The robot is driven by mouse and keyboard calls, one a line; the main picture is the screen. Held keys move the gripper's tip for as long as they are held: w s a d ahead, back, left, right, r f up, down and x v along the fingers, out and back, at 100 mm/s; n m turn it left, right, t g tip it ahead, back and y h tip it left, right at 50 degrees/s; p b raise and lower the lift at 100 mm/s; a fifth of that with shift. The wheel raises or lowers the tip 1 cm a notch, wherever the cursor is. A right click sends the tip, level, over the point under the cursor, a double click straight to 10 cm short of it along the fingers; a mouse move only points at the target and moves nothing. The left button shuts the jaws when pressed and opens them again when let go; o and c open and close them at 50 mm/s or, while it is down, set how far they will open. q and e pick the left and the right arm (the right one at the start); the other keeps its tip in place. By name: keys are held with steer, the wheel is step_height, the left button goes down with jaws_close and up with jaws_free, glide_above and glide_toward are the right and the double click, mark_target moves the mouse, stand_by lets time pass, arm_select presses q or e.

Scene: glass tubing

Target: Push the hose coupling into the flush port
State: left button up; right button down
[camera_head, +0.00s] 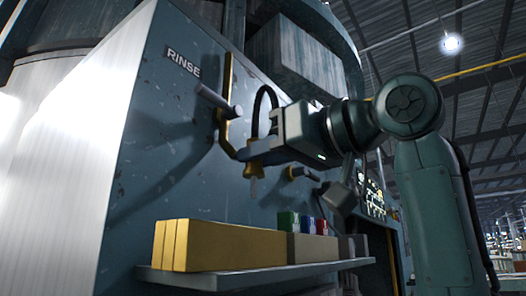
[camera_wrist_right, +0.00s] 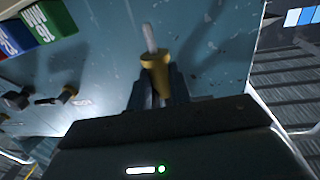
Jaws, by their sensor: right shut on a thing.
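My right gripper (camera_head: 252,152) is shut on the hose coupling (camera_head: 258,146), a brass-yellow piece with a pale narrow tip. In the head view the tip points down, in front of the blue panel and clear of the shelf. In the right wrist view the coupling (camera_wrist_right: 155,72) stands between the two dark fingers (camera_wrist_right: 157,92), its pale tip pointing away from the gripper. A black hose loop rises above the gripper. No opening that I can name as the flush port shows clearly. My left gripper is not in view.
A worn blue panel (camera_head: 150,140) carries a RINSE label (camera_head: 183,61), a grey stub (camera_head: 218,101) and a yellow bent pipe (camera_head: 222,135). A dark handle (camera_head: 302,173) sits right of the coupling. Below, a shelf (camera_head: 205,279) holds yellow blocks (camera_head: 215,245) and small coloured boxes (camera_head: 303,224).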

mark_target(256, 191)
step_height(256, 191, down, 3)
steer(key=shift+r+b, duration=0.2)
steer(key=shift+b, duration=0.65)
steer(key=shift+f, duration=0.15)
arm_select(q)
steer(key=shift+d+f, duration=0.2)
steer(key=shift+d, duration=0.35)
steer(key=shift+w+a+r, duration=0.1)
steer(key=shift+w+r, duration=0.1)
